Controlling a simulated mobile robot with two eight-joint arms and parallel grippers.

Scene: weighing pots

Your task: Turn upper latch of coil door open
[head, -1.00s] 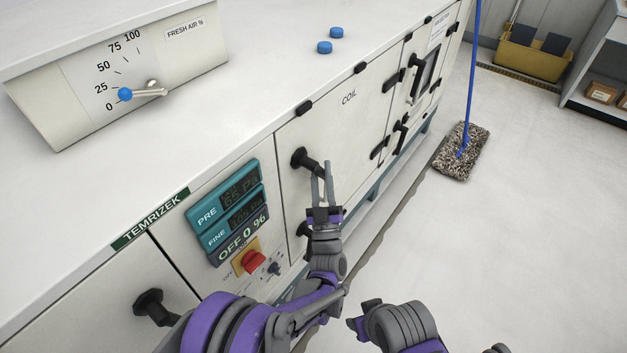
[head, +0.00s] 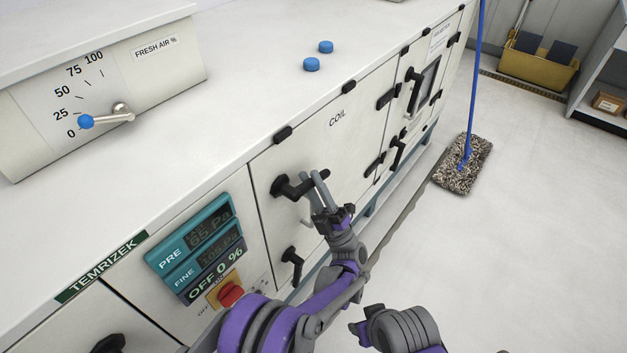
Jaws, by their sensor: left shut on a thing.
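The coil door (head: 345,150) is a pale panel labelled COIL, and it sits closed in the cabinet front. Its black upper latch (head: 287,187) is near the door's upper left corner, with the handle pointing right. My left gripper (head: 314,184) is shut on the free end of this latch handle, and its fingers partly hide that end. The black lower latch (head: 291,262) is below it, near the door's lower left. Part of my right arm, with a dark end piece (head: 366,328), shows at the bottom edge, and I cannot make out its jaw opening.
Two blue caps (head: 312,64) lie on the cabinet top. The teal display panel (head: 200,248) and red switch (head: 230,294) are left of the door. A mop (head: 462,165) stands on the floor to the right. The floor (head: 520,240) in front is clear.

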